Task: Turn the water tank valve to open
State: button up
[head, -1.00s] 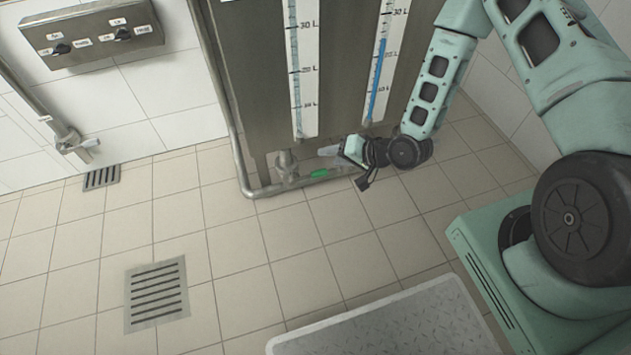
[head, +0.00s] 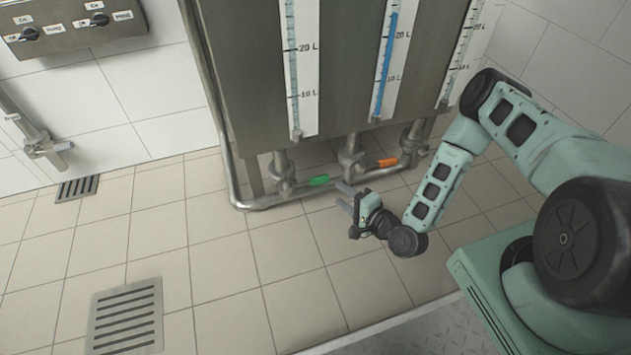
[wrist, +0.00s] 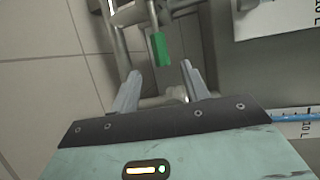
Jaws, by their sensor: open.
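The steel tank (head: 340,70) has valves on short pipes beneath it. A green valve handle (head: 319,181) sticks out sideways to the right from the left pipe. An orange handle (head: 388,162) sticks out to the right from the middle pipe. My gripper (head: 341,196) is open and empty, low over the floor just right of and nearer than the green handle. In the wrist view the green handle (wrist: 160,48) lies ahead of the gap between my open fingers (wrist: 160,70), apart from them. The orange handle does not show there.
A low pipe (head: 265,201) runs along the tank's base. Level gauges hang on the tank front; the middle one (head: 385,65) shows blue. A control box (head: 75,22) is on the left wall. The tiled floor with a drain grate (head: 125,318) is clear.

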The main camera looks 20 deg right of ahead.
aim_at(317, 179)
jog(key=b+x, duration=0.4)
jog(key=x, duration=0.7)
jog(key=shift+s+f, duration=0.1)
jog(key=shift+f, duration=0.05)
jog(key=shift+w+a, duration=0.15)
jog(key=shift+w, duration=0.3)
grip_shut()
